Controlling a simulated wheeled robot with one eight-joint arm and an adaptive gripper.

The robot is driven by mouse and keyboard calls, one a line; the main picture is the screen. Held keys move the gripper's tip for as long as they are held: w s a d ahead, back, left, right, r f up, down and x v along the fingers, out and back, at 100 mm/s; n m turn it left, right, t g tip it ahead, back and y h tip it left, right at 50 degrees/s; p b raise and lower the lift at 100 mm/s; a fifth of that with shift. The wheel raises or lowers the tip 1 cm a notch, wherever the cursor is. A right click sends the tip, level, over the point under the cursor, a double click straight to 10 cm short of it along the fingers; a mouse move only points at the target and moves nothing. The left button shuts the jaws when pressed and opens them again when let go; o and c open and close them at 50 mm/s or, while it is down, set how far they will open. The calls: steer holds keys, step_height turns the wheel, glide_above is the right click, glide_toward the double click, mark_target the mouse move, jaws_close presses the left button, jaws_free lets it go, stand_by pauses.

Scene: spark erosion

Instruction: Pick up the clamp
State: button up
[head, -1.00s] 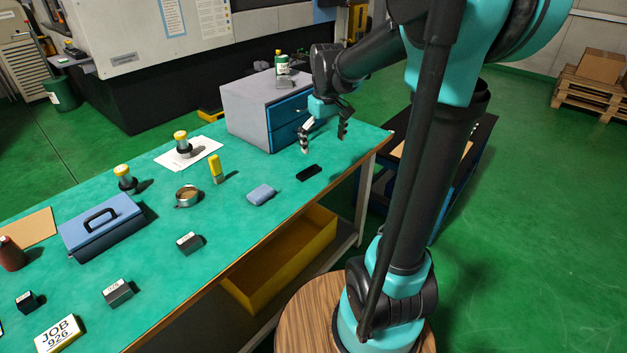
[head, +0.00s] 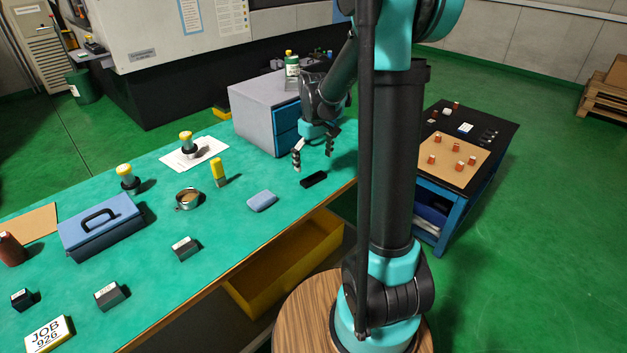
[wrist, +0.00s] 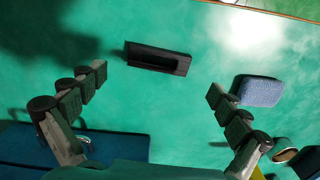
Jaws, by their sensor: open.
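A small black oblong piece (head: 313,180) with a recess in its top, which I take for the clamp, lies flat on the green tabletop (head: 240,225). In the wrist view the black piece (wrist: 158,58) lies ahead of the fingertips, roughly centred between them. My gripper (head: 313,160) is open and empty, pointing down above the table just behind the piece in the head view. Both fingers of my gripper (wrist: 157,84) show spread apart in the wrist view and do not touch the piece.
A blue-grey cloth or sponge (head: 262,201) lies left of the piece. A grey cabinet with blue drawers (head: 262,115) stands close behind my gripper. A round tin (head: 188,199), a yellow-topped tube (head: 218,172) and a blue toolbox (head: 100,228) stand farther left.

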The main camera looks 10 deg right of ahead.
mark_target(314, 179)
steer(key=shift+w+f, duration=0.1)
steer(key=shift+f, duration=2.65)
steer(key=c, duration=1.4)
